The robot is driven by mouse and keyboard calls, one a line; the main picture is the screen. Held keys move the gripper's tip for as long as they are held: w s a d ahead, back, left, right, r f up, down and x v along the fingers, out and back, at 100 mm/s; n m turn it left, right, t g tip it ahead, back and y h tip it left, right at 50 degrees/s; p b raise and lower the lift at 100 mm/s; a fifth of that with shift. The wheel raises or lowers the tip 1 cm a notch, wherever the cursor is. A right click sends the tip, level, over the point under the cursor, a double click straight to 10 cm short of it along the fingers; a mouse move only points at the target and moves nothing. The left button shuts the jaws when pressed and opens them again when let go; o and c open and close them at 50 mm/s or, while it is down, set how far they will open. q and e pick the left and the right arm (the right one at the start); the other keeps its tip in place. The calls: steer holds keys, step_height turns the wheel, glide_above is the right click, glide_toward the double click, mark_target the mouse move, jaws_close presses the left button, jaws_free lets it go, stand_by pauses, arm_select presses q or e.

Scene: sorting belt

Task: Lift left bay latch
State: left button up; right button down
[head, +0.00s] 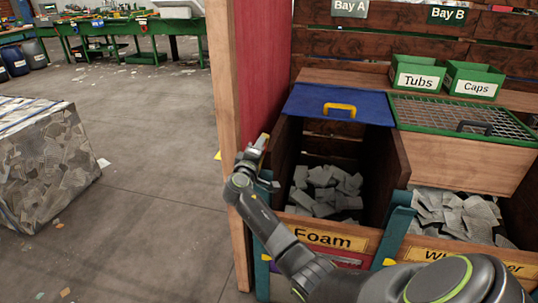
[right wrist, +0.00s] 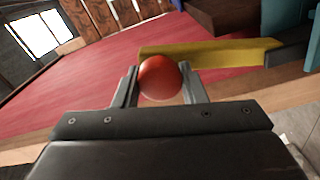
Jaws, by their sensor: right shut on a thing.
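My right gripper (head: 260,146) is beside the red panel and wooden post at the left side of the Foam bay. In the right wrist view its two fingers (right wrist: 158,86) are shut on a red ball knob (right wrist: 160,77). A yellow bar (right wrist: 205,54) with a dark end runs just behind the knob, along the red panel. It looks like the bay latch, but the joint between knob and bar is hidden. In the head view the gripper hides the knob. My left gripper is in neither view.
The Foam bin (head: 323,232) holds grey pieces under a blue lid (head: 370,108) with a yellow handle (head: 339,108). The wooden post (head: 225,90) stands close to my gripper. Open floor (head: 150,180) lies left.

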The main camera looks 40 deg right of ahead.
steer(key=shift+w+a+r+n+b, duration=0.1)
steer(key=shift+w+a+n+b, duration=0.25)
steer(key=shift+w+a+n, duration=0.7)
steer(key=shift+w+a+n+b, duration=0.35)
steer(key=shift+w+a+n, duration=0.45)
steer(key=shift+w+n, duration=0.45)
steer(key=shift+s, duration=0.1)
steer(key=c, duration=0.9)
jaws_free()
